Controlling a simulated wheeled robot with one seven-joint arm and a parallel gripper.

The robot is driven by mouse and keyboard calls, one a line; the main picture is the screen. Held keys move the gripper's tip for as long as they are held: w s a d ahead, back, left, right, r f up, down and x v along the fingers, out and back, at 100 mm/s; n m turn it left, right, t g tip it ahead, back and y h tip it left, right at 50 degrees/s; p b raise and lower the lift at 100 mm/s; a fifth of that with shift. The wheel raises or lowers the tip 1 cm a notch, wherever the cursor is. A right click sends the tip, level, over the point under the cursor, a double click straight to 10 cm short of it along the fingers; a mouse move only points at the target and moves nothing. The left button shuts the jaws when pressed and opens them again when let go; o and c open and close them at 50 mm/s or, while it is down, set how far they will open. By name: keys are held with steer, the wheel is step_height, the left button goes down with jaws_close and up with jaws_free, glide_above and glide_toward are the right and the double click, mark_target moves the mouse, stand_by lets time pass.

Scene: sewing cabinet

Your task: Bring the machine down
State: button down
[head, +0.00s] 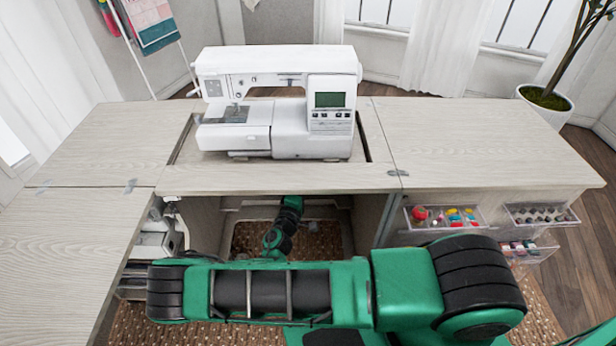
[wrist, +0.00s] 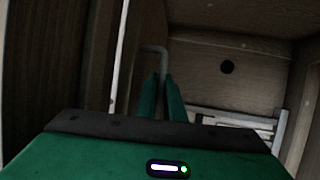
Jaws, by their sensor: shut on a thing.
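The white sewing machine (head: 275,105) stands upright in the cut-out of the wooden sewing cabinet (head: 450,140), in the head view. Its base sits around the level of the tabletop, with dark gaps at the sides of the opening. My arm reaches under the front of the cabinet, and the tabletop hides my gripper from the head view. In the wrist view my gripper (wrist: 161,76) has its two green fingers close together at the bent end of a thin grey metal bar (wrist: 152,48). The fingers are shut on this bar. Their exact contact is dark.
A white metal frame (wrist: 240,117) lies at right. Open trays with sewing supplies (head: 445,217) stick out at the cabinet's right front. A potted plant (head: 546,104) stands behind right.

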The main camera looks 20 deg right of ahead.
steer(key=shift+f, duration=0.3)
stand_by(0.4)
